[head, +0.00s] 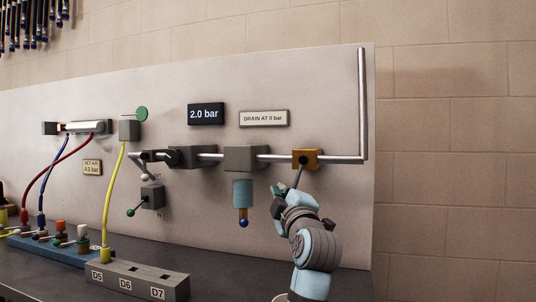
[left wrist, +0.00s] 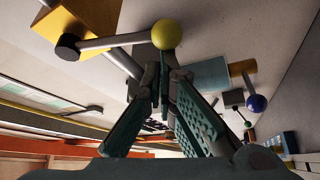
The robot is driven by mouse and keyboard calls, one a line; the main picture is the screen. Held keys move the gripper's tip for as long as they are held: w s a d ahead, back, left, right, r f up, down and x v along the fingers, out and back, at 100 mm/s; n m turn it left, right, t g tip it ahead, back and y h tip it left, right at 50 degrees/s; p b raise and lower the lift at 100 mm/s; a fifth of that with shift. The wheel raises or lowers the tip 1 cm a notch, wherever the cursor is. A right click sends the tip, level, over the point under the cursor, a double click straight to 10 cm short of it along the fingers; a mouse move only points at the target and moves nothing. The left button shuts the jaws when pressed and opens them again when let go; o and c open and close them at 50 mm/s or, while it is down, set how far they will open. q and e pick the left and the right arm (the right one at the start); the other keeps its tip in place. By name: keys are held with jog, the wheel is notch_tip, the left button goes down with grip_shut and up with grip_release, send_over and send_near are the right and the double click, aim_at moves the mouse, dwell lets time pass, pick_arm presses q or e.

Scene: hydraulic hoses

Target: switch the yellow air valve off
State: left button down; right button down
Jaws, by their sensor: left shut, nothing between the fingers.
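The yellow air valve (head: 306,158) sits on the metal pipe at the right of the panel. Its dark lever (head: 298,176) points down, slightly left, toward my gripper. In the left wrist view the yellow valve block (left wrist: 78,25) is at the upper left, with a grey lever (left wrist: 115,40) ending in a yellow ball knob (left wrist: 166,34). My left gripper (head: 277,189) is just below the valve, at the lever's lower end. In the left wrist view its fingertips (left wrist: 165,78) are shut and empty, just below the knob; contact is unclear. My right gripper is not in view.
A blue bowl (head: 242,193) with a blue ball knob hangs left of my gripper. A display (head: 206,114) reads 2.0 bar; a sign (head: 264,118) reads DRAIN AT 0 bar. Hoses (head: 116,185) and a socket block (head: 137,280) are at the left. A vertical pipe (head: 362,100) rises at the right.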

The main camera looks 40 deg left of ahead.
pick_arm(q)
jog(key=shift+w+d+f+n+g+p, duration=0.2)
jog(key=shift+d+f+n, duration=0.05)
jog(key=shift+d+n, duration=0.25)
jog(key=shift+w+d+f+n+g+p, duration=0.2)
jog(key=shift+d+n, duration=0.2)
jog(key=shift+d, duration=0.15)
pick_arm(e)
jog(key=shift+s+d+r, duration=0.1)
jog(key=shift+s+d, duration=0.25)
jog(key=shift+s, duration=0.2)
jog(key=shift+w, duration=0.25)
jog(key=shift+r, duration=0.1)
